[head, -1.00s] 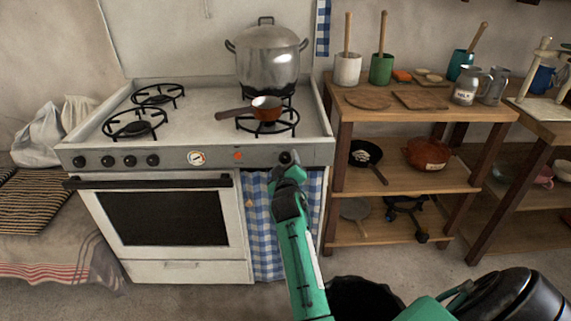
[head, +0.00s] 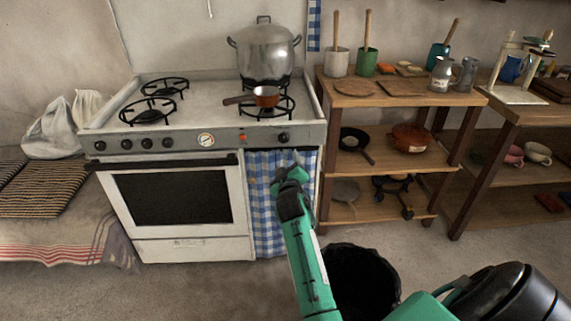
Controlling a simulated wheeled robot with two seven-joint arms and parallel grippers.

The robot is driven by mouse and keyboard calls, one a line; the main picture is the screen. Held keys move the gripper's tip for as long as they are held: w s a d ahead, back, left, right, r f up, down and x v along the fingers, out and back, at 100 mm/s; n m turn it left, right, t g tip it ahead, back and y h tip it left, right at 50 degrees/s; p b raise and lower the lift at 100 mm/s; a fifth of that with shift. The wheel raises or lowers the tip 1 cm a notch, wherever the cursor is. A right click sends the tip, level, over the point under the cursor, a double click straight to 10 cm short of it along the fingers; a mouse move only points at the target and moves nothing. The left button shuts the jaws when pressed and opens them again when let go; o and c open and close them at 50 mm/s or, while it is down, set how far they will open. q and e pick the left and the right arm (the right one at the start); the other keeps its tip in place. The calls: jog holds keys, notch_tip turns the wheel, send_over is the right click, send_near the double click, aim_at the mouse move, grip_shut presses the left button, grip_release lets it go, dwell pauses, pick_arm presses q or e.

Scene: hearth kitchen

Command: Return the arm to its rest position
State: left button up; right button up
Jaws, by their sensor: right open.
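My right arm comes up from the lower right, green with dark joints. Its gripper (head: 289,172) is open and shows in front of the blue checked curtain (head: 266,210), below the stove's rightmost knob (head: 283,138) and apart from it in the picture. Its fingers are small and seen partly from behind, and I see nothing held in them. My left gripper is not in view.
The white stove (head: 190,225) bears a large steel pot (head: 265,52) and a small red-brown saucepan (head: 266,97). A wooden shelf (head: 400,160) with kitchenware stands to the right. A black bin (head: 362,285) is beside my arm. The floor left of it is clear.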

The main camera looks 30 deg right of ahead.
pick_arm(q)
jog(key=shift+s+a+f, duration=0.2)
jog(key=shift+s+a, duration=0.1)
pick_arm(e)
jog(key=shift+s+a+f, duration=0.1)
jog(key=shift+s+a, duration=0.1)
jog(key=shift+s, duration=0.15)
